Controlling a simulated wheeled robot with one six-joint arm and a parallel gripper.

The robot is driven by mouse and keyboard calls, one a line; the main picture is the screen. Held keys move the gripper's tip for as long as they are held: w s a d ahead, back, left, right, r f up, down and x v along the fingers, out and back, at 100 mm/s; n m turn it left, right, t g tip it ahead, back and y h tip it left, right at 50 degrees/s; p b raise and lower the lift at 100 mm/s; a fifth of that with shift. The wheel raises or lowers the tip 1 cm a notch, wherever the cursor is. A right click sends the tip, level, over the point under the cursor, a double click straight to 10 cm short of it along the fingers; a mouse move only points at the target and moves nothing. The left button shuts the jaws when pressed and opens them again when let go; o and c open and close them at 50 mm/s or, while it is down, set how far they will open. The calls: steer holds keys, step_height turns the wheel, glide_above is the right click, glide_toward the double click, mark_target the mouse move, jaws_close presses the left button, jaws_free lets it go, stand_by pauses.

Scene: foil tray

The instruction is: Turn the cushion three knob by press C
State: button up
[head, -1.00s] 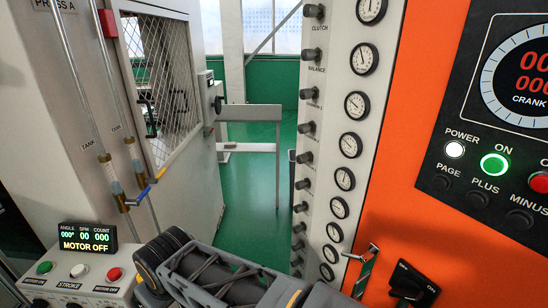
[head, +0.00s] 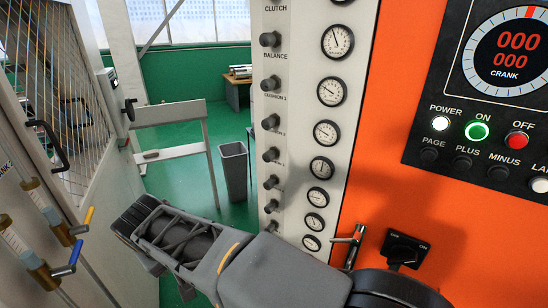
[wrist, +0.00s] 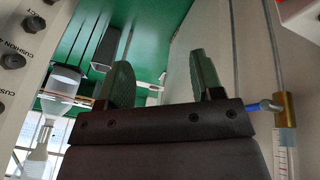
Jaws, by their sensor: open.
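The press has an orange body (head: 455,225) and a pale panel (head: 305,90) with a column of dark knobs beside round gauges. By label order, the cushion three knob (head: 270,154) appears to be the one below the CUSHION 2 label; its own label is too small to read. In the wrist view, part of the knob panel (wrist: 22,85) shows at the left edge, with a dark knob (wrist: 12,61) near a partly readable CUSHION label. My gripper (wrist: 162,72) is open and empty, its two dark fingers apart and away from the knobs. Its fingers are not visible in the head view.
A T-handle (head: 352,245) and black rotary switch (head: 405,250) stick out near my arm. A grey bin (head: 233,170) and grey rail (head: 170,112) stand behind on the green floor. At left, tubes with blue and yellow valve levers (head: 72,258) stand by a mesh door.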

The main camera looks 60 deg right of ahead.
steer(key=w+d+r+m+g+h, duration=0.2)
steer(key=d+m+g+h, duration=0.15)
steer(key=d, duration=0.65)
steer(key=m+g+h+b, duration=0.1)
steer(key=m+g+h, duration=0.4)
steer(key=m+h, duration=0.25)
glide_toward(265, 157)
steer(key=shift+n, duration=0.3)
steer(key=p+x, duration=0.3)
steer(key=x, duration=0.7)
steer(key=shift+s+d+f, duration=0.1)
steer(key=shift+s+d+f+p, duration=0.2)
steer(key=shift+d+f+p, duration=0.1)
steer(key=shift+d, duration=0.25)
steer(key=c, duration=0.9)
steer(key=shift+b, duration=0.5)
